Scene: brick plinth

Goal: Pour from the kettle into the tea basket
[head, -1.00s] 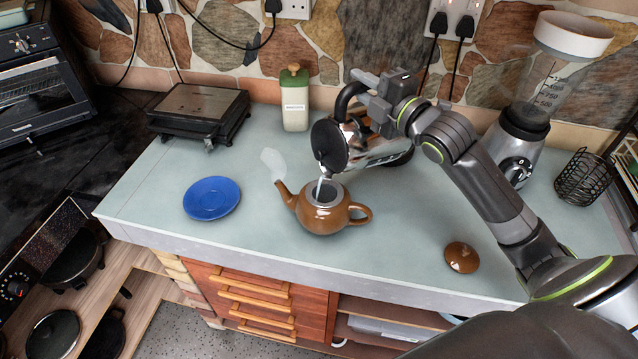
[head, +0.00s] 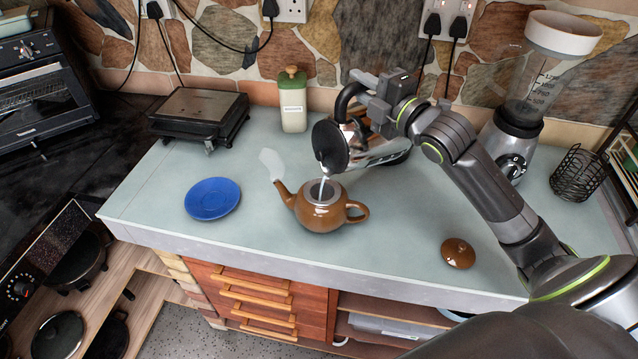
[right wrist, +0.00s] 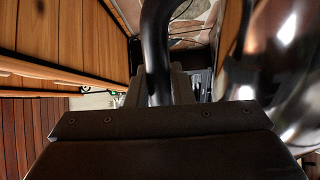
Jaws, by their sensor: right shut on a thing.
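My right gripper (head: 364,98) is shut on the black handle of the kettle (head: 342,140). The shiny metal kettle is tilted, its black end facing left, above the brown teapot. A thin pale stream (head: 323,185) runs from the kettle down into the tea basket (head: 321,193), a grey-rimmed insert in the open top of the teapot (head: 320,214). In the right wrist view the dark handle (right wrist: 160,50) passes between the fingers and the kettle's shiny body (right wrist: 290,70) fills the right side. A pale wisp of steam stands at the teapot's spout. My left gripper is not in view.
The brown teapot lid (head: 458,253) lies on the worktop at the right. A blue saucer (head: 212,198) lies left of the teapot. A green-topped bottle (head: 292,102), a grill (head: 200,112), a blender (head: 515,135) and a wire basket (head: 578,173) stand further back.

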